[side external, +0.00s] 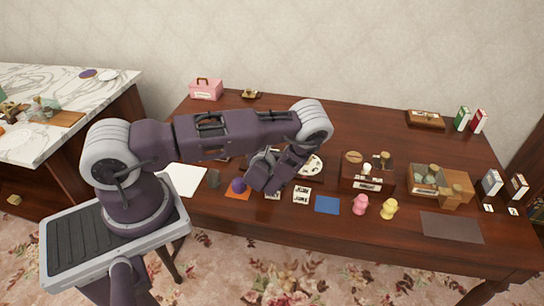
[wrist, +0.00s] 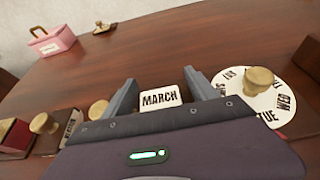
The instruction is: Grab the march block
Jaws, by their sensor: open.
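The march block (wrist: 159,100) is a white piece with "MARCH" in black letters. In the wrist view it shows between the two fingers of my gripper (wrist: 158,90), its lower part hidden behind the gripper body. My gripper is open, with a finger on each side of the block; I cannot tell whether either finger touches it. In the side view my gripper (side external: 262,172) is low over the dark wooden table, left of the round white dial, and the march block is hidden there.
The white weekday dial (wrist: 284,98) with a wooden knob stands close on the right. Wooden-knobbed stamps (wrist: 45,124) are on the left. A pink box (side external: 206,89) sits at the back left. White cards (side external: 302,195) and a blue square (side external: 327,205) lie in front.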

